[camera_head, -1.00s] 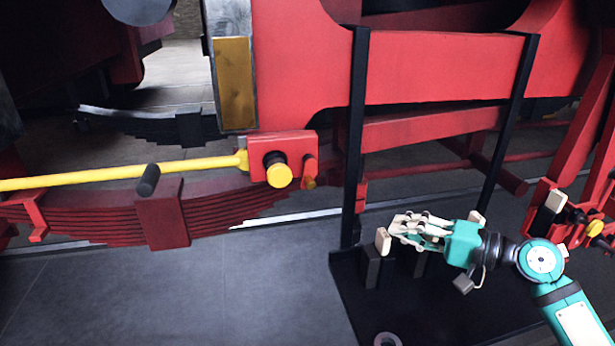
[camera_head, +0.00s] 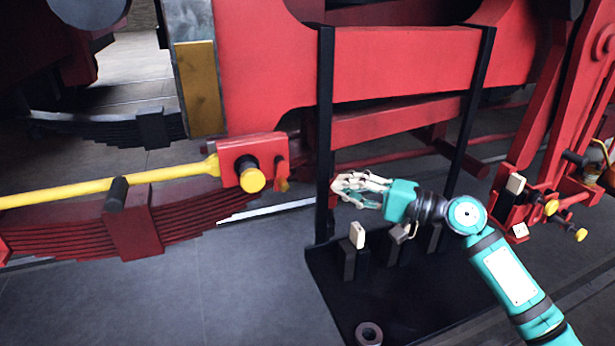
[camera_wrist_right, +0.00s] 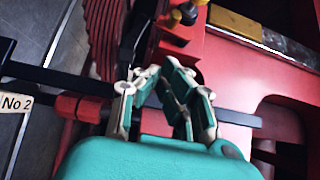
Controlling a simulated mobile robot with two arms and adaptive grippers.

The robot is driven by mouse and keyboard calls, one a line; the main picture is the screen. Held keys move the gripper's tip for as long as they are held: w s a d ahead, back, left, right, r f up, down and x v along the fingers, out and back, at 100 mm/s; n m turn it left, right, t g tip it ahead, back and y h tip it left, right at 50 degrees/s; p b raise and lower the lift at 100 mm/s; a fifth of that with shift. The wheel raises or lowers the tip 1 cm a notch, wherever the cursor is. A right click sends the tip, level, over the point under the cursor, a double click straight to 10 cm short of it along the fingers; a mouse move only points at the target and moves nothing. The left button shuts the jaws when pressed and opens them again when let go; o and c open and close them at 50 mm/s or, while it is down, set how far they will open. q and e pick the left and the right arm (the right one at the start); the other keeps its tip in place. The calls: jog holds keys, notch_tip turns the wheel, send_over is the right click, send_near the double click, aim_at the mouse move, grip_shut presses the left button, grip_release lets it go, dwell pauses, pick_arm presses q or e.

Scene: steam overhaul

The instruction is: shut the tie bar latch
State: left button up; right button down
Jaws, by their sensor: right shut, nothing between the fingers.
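A yellow bar (camera_head: 110,187) runs in from the left and ends at a red block (camera_head: 253,152). The block carries a black knob with a yellow end (camera_head: 252,180) and a small red piece (camera_head: 281,172) at its right edge. Which of these parts is the latch I cannot tell. My right gripper (camera_head: 338,186) is shut and empty, in front of the black upright and to the right of the block, apart from it. In the right wrist view the closed fingers (camera_wrist_right: 152,78) point toward a black and yellow knob (camera_wrist_right: 183,16). My left gripper is out of view.
A black stand base (camera_head: 420,295) below my right gripper carries several small blocks, one with a pale top (camera_head: 357,235). Black uprights (camera_head: 325,130) frame the red beam (camera_head: 400,62). Red linkage with yellow knobs (camera_head: 551,207) stands right. The floor at front left is clear.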

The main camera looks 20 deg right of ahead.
aim_at(283, 180)
jog(key=w+a+p, duration=0.2)
jog(key=a+p, duration=0.1)
jog(key=a, duration=0.4)
jog(key=shift+w+p, duration=0.35)
jog(key=shift+w, duration=0.05)
jog(key=shift+a+f+m+b, duration=0.2)
jog(key=shift+m+b, duration=0.1)
jog(key=shift+b, duration=0.4)
